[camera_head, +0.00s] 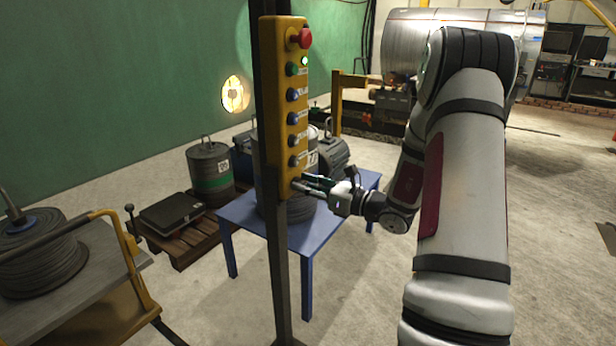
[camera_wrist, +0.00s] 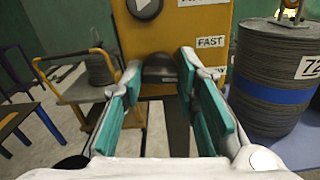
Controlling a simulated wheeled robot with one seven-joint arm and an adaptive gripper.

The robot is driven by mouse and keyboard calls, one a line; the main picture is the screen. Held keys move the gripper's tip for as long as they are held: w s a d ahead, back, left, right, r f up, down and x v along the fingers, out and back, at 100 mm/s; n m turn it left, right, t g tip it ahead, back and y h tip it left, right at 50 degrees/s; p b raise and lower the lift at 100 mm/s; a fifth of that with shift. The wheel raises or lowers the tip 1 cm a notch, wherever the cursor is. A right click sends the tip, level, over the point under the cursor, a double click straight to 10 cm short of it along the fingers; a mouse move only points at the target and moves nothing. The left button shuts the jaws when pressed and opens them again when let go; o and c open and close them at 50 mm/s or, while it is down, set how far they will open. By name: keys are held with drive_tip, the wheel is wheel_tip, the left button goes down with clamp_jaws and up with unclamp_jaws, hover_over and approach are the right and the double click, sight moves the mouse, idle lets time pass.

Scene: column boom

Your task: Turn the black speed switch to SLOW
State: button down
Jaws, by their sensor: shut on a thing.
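The yellow control box (camera_head: 272,100) stands on a dark post, with a red button at its top and several round buttons down its face. It also fills the top middle of the wrist view (camera_wrist: 150,34). The black speed switch (camera_wrist: 159,69) shows as a dark rounded knob low on the box, between my fingertips. A FAST label (camera_wrist: 210,42) is up and right of it; I see no SLOW label. My gripper (camera_head: 301,185) is at the lower end of the box, its teal-padded fingers (camera_wrist: 158,82) shut on the switch. In the head view the fingers hide most of the switch.
A blue table (camera_head: 318,232) with drums stands behind the post (camera_head: 279,270). A cart with a cable reel (camera_head: 38,258) is at the left, and a pallet with a black case (camera_head: 172,211) lies behind it.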

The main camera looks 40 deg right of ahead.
drive_tip(key=shift+m+p, duration=0.6)
drive_tip(key=shift+m, duration=0.1)
drive_tip(key=shift+f, duration=0.1)
drive_tip(key=c, duration=1.2)
unclamp_jaws()
drive_tip(key=shift+c, duration=0.2)
drive_tip(key=v, duration=1.2)
